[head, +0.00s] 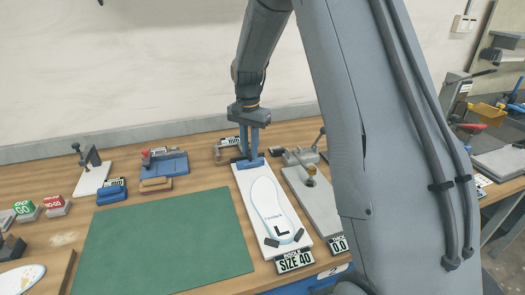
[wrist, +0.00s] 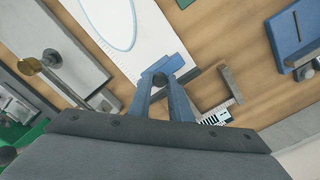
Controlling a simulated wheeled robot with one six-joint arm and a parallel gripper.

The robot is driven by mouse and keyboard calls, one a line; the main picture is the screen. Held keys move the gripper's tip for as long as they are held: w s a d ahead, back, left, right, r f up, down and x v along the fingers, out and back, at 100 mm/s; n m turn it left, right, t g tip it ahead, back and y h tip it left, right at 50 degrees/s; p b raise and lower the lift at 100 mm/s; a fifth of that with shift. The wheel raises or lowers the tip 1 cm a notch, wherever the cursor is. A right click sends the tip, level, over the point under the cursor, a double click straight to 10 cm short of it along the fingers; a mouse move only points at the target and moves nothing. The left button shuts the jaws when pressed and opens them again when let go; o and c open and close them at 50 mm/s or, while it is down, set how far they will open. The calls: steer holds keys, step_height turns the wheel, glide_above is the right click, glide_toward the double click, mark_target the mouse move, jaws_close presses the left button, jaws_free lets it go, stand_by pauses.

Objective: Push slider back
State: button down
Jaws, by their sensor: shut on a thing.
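The blue slider (head: 251,163) sits at the far end of a white gauge board (head: 243,183). My gripper (head: 249,148) points down over that end and is shut on a part of the slider. In the wrist view the fingertips (wrist: 161,78) are closed around a dark round knob at the blue slider (wrist: 178,65).
A green mat (head: 165,245) lies to the left. Blue fixtures (head: 165,163) and a clamp (head: 91,160) stand farther left. A wall is behind.

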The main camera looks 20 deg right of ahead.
mark_target(250, 153)
steer(key=shift+w+r, duration=0.15)
steer(key=shift+w, duration=0.1)
steer(key=c, duration=1.6)
jaws_free()
steer(key=shift+r+b, duration=0.9)
steer(key=shift+r, duration=2.9)
steer(key=shift+s, duration=0.1)
